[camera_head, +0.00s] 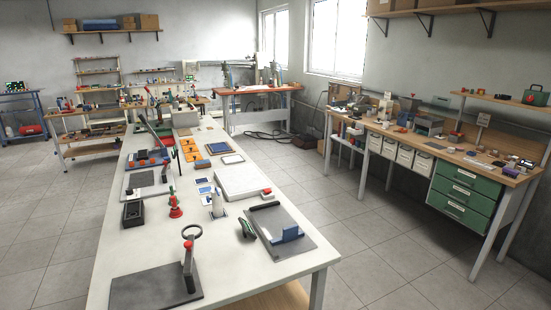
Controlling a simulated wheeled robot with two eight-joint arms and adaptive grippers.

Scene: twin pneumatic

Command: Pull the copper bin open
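No bin that I can tell as copper shows in the head view. Several white bins (405,156) hang in a row under the top of the right-hand wooden workbench (435,150). They look closed, and any labels on them are too small to read. A green drawer unit (464,192) with three drawers sits right of the bins under the same bench, and its drawers look shut. Neither my left nor my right gripper is in view.
A long white table (235,268) with tools, trays and plates fills the middle foreground. A tiled floor aisle (350,225) lies clear between it and the right-hand bench. Shelves and an orange-topped bench (258,88) stand at the back.

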